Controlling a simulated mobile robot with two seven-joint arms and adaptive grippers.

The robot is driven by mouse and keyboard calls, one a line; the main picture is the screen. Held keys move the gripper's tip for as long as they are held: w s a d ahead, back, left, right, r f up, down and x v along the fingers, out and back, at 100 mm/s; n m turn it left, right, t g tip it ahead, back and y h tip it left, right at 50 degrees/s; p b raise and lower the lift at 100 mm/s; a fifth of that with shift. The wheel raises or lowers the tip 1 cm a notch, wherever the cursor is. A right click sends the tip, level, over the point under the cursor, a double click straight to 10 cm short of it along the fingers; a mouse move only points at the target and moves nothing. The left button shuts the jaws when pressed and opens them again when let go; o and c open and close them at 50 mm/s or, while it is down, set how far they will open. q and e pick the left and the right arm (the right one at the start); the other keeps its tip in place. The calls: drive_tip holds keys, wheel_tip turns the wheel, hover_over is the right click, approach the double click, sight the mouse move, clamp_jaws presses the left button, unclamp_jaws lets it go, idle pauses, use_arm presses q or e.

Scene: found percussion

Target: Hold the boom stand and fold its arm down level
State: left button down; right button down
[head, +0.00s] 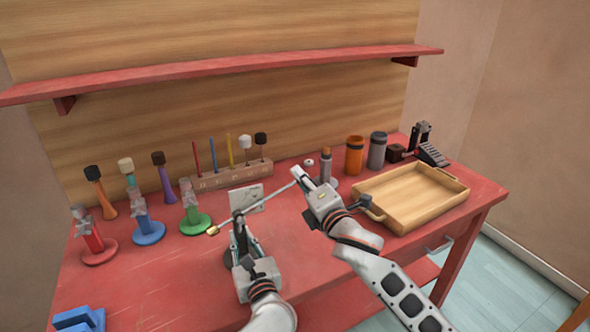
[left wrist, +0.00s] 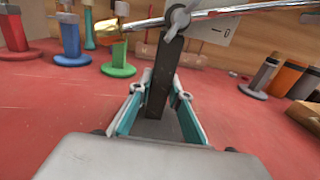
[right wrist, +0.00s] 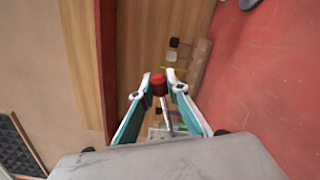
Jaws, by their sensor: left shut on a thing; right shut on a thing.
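The boom stand has a dark upright post, seen in the left wrist view (left wrist: 160,85), and a round dark base (head: 228,259). Its silver boom arm (head: 262,203) crosses the post top at a wing-nut pivot and slopes up to the right in the head view. A brass weight (head: 212,231) is on the arm's lower left end. My left gripper (head: 239,235) is shut on the post. My right gripper (head: 297,177) is shut on the arm's raised end, where a red tip (right wrist: 158,84) shows between the fingers in the right wrist view.
A pale card (head: 246,197) stands behind the boom arm. Red, blue and green stands (head: 195,222) are at the left. A wooden tray (head: 385,212), an orange cylinder (head: 354,155) and a grey cylinder (head: 377,150) are at the right. A red shelf (head: 230,67) runs above.

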wheel_tip(320, 180, down, 7)
drive_tip(key=d+m, duration=0.1)
drive_tip(key=m, duration=0.3)
drive_tip(key=shift+w+r, duration=0.15)
drive_tip(key=shift+w, duration=0.1)
drive_tip(key=c, duration=1.9)
unclamp_jaws()
drive_tip(key=v, duration=1.2)
